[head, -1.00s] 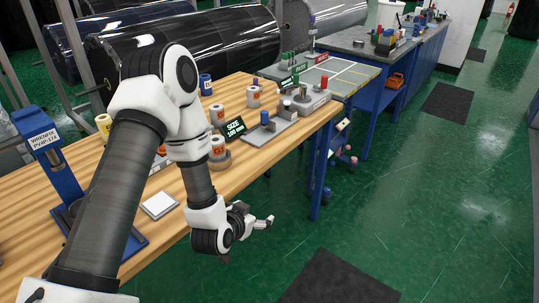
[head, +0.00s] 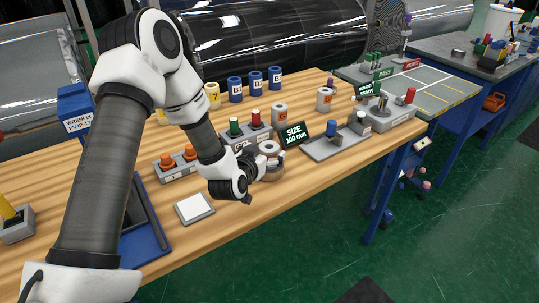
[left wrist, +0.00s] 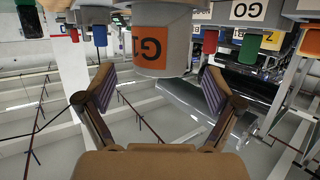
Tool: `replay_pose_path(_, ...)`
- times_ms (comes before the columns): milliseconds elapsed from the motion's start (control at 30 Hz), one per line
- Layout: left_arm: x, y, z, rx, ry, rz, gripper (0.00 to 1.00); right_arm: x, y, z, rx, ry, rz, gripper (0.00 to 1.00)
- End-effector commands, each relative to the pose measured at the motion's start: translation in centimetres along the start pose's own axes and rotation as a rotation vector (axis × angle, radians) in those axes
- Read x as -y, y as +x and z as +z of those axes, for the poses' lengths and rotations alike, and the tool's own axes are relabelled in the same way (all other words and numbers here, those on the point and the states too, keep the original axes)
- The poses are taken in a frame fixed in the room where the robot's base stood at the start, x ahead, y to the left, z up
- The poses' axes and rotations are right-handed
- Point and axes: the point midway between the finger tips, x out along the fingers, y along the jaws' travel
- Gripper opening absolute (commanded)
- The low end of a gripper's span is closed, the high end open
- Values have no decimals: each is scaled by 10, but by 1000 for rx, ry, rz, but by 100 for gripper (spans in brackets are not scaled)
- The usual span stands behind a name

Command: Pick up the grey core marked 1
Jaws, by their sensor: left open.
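Two more grey cores (head: 279,114) (head: 324,99) stand farther back.
The SIZE sign (head: 294,134) and a grey tray with posts (head: 335,143) stand right of the core. A holder with green and red plugs (head: 246,134) is behind my gripper. A white pad (head: 194,208) lies in front. Blue cores (head: 255,82) stand at the back.

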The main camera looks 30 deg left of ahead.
Motion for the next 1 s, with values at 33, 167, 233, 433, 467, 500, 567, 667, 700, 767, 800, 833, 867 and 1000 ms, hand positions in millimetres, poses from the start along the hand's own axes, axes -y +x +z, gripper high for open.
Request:
replay_pose_path(33,0,9,-1,1,5,0,91,0,-6,0,-1,0,0,40)
replay_pose_path(167,0,28,0,0,3,1,91,0,-7,-1,-2,0,0,40)
replay_pose_path(233,0,30,1,1,2,1,91,0,-7,-1,-2,0,0,40)
replay_pose_path(433,0,30,1,1,1,1,73,0,-6,-1,-1,0,0,40)
replay_pose_path(467,0,30,1,1,1,1,63,0,-6,-1,-1,0,0,40)
replay_pose_path(500,0,30,1,1,1,1,49,0,-6,-1,-1,0,0,40)
replay_pose_path(567,0,30,1,1,1,1,27,0,-6,-1,-1,0,0,40)
replay_pose_path(667,0,30,1,1,1,1,20,0,-6,-1,-2,0,0,40)
replay_pose_path(700,0,30,1,0,1,1,20,0,-6,-1,-2,0,0,40)
replay_pose_path(767,0,30,1,0,1,1,20,0,-6,-1,-2,0,0,40)
replay_pose_path(800,0,30,1,0,1,1,20,0,-6,-1,-2,0,0,40)
replay_pose_path(833,0,30,1,0,1,1,20,0,-6,-1,-2,0,0,40)
replay_pose_path(867,0,30,1,0,1,1,20,0,-6,-1,-2,0,0,40)
replay_pose_path(1000,0,28,-6,0,1,1,20,0,-12,-1,-1,0,0,40)
